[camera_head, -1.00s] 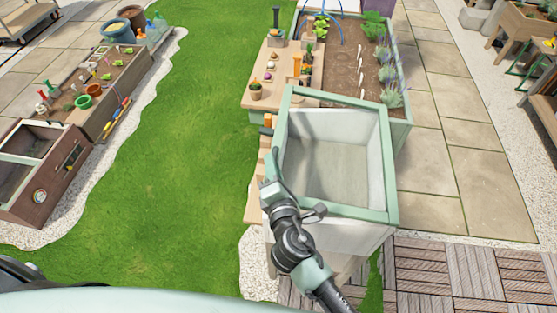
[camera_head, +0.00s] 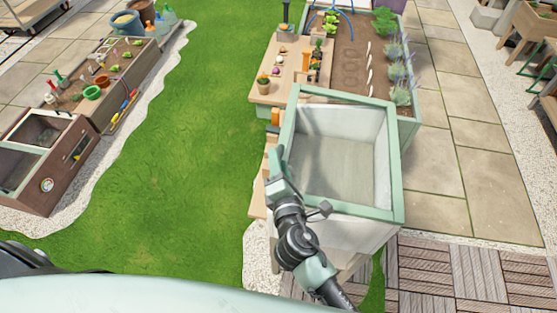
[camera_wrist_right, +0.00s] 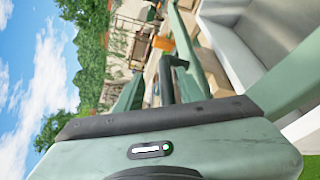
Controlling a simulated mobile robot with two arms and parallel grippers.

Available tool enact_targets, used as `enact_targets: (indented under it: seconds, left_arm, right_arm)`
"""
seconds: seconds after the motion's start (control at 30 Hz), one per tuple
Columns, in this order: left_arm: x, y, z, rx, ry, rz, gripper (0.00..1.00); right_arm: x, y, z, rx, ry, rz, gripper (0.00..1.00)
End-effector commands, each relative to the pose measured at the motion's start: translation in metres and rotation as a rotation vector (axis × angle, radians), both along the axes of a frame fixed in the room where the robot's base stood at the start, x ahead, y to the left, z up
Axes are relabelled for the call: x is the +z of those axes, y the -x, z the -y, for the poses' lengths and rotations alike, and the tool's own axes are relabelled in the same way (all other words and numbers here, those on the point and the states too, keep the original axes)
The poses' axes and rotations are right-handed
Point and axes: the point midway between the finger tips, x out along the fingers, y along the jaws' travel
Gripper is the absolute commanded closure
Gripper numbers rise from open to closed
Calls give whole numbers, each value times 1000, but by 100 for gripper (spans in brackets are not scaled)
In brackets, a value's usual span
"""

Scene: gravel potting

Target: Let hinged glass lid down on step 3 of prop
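The hinged glass lid (camera_head: 391,165) is a pale green frame over the pale box (camera_head: 345,232) in the head view. It also shows in the wrist view (camera_wrist_right: 285,88). My right gripper (camera_head: 278,158) is at the left side of the lid frame. In the wrist view, the fingers of my right gripper (camera_wrist_right: 160,90) stand apart, with a dark bar (camera_wrist_right: 166,80) between them. A gap shows beside the bar, and I cannot tell whether a finger touches it. I cannot make out the prop or its steps. My left gripper is not in view.
A wooden potting bench (camera_head: 288,92) with small pots stands beyond the box, beside a raised soil bed (camera_head: 352,65). Open grass (camera_head: 180,150) lies left. Paving (camera_head: 450,130) is on the right. A planter (camera_head: 105,85) with tools stands far left.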

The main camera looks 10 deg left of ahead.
Motion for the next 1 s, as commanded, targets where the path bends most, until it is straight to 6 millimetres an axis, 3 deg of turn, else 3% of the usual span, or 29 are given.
enact_targets:
  seconds: [0.43,1.0]
  left_arm:
    - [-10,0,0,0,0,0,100]
    - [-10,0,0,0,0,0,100]
  right_arm:
    - [10,61,24,0,-1,0,62]
    - [12,66,26,-1,0,0,62]
